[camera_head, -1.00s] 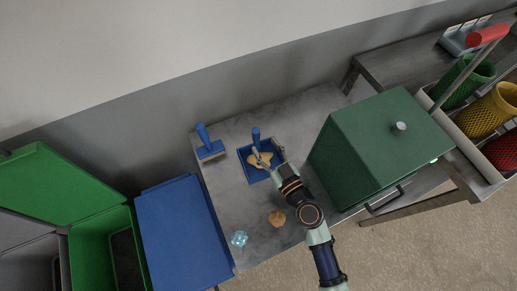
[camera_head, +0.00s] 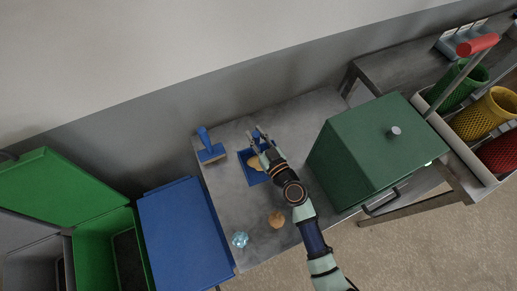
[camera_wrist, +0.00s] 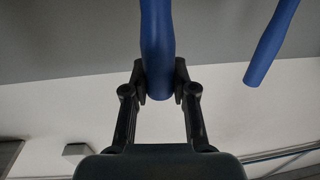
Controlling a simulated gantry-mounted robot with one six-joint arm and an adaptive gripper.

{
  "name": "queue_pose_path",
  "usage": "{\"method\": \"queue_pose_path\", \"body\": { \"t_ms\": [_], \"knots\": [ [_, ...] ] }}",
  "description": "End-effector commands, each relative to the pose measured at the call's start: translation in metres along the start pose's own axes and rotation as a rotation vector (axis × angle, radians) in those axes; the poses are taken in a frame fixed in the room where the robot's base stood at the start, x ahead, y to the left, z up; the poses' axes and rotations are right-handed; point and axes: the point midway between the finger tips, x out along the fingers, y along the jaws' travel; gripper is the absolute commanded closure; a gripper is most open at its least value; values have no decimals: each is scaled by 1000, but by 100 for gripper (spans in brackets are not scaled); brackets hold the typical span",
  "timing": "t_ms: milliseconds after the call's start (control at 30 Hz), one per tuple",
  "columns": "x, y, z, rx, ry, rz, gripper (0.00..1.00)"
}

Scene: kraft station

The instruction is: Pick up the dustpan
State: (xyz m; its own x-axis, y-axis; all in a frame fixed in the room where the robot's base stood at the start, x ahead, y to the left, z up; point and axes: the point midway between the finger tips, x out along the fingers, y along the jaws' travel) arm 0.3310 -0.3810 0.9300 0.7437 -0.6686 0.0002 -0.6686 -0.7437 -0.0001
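The blue dustpan (camera_head: 246,176) is on the grey table, with a tan heap in its pan and its handle standing up at the back. My gripper (camera_head: 258,135) is at this handle, reaching over the pan from the front right and hiding part of it. In the wrist view, the end of the blue handle (camera_wrist: 157,40) is between my fingers (camera_wrist: 160,82), and both pads appear to press against its sides. The pan is outside the wrist view.
A blue brush (camera_head: 210,153) stands left of the dustpan; a second blue handle (camera_wrist: 270,45) shows in the wrist view. A green box (camera_head: 355,160) stands close on the right. A brown lump (camera_head: 277,219) and pale blue lump (camera_head: 240,240) lie in front. Bins are left.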

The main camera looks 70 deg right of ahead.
Motion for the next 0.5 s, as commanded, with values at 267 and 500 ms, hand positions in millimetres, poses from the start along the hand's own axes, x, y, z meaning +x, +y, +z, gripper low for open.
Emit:
{"method": "queue_pose_path", "body": {
  "t_ms": [267,500],
  "knots": [
    [0,0,0,0,0,0,100],
    [0,0,-1,0,0,0,100]
  ]
}}
